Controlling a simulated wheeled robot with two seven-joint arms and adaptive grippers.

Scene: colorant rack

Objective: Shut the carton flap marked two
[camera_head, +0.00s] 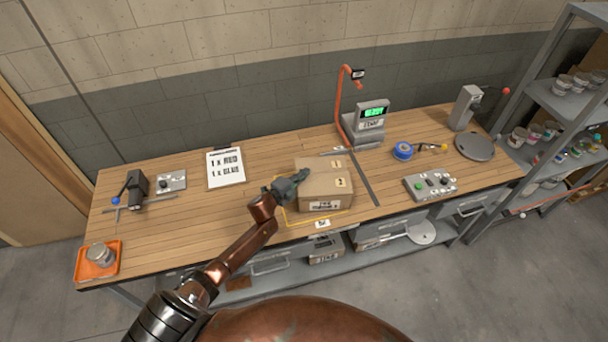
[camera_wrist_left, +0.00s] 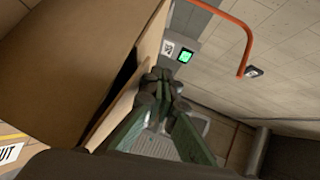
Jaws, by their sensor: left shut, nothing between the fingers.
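A brown cardboard carton (camera_head: 326,188) stands on the wooden bench, inside a yellow outline. Its top shows small dark printed marks, too small to read, so I cannot tell which flap is marked two. My left gripper (camera_head: 300,175) is over the carton's left part and hides some of it. In the left wrist view the carton (camera_wrist_left: 75,50) fills the upper left, with a dark gap beside a flap (camera_wrist_left: 112,112). The shut fingers of my left gripper (camera_wrist_left: 163,78) are close beside that flap; I cannot tell whether they touch it. My right gripper is not in view.
A scale with a green display (camera_head: 371,115) and a red curved post (camera_head: 340,100) stand behind the carton. A clipboard (camera_head: 226,167) lies left of it, a button box (camera_head: 431,186) right. An orange tray (camera_head: 99,261) holds a can at far left.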

